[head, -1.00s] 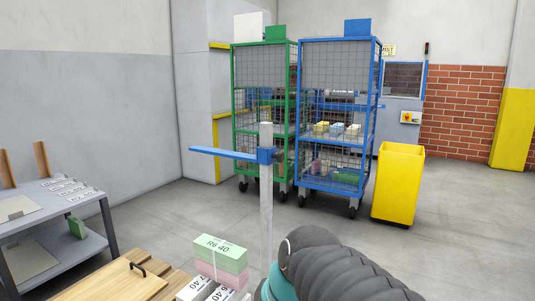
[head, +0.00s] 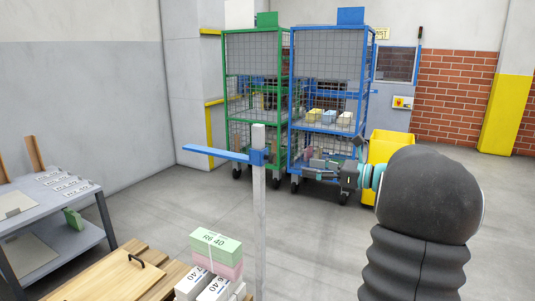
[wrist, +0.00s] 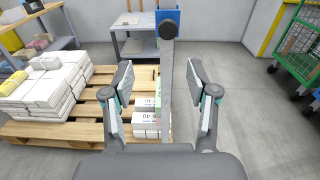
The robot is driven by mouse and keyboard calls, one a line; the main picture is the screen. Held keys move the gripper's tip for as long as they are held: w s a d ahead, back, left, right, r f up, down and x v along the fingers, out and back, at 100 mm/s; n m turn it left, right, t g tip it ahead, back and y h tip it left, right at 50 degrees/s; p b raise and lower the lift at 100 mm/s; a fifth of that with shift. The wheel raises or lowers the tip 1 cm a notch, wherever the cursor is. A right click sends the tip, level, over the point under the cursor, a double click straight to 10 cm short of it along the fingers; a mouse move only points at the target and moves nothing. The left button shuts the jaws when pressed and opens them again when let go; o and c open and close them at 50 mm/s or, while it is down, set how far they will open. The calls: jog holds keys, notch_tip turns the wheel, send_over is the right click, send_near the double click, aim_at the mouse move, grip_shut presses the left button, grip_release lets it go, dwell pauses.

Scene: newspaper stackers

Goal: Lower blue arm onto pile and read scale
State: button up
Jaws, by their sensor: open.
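The blue arm (head: 215,153) sticks out level to the left from a blue collar (head: 257,157) high on a pale upright post (head: 259,220). The collar, with a black knob, also shows at the top of the wrist view (wrist: 167,20). The pile of bundles stands below the arm: a green bundle marked R6 40 (head: 216,242) over a pink one, with white bundles (head: 193,281) beside it. The arm is well above the pile. My gripper (head: 312,172) is open and empty, right of the post. In the wrist view the post shows between its fingers (wrist: 160,75). Scale marks are not readable.
A wooden board with a black handle (head: 130,272) lies left of the pile. A grey table (head: 90,215) stands at the left. Green (head: 255,30) and blue (head: 332,27) cage trolleys and a yellow bin (head: 385,145) stand behind. White stacks lie on a pallet (wrist: 45,130).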

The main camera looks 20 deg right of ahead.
aim_at(275, 158)
jog(key=shift+t, duration=0.3)
jog(key=x, duration=1.3)
jog(key=shift+w+d+r+p, duration=0.2)
jog(key=shift+w+d+p, duration=0.1)
jog(key=shift+d, duration=0.05)
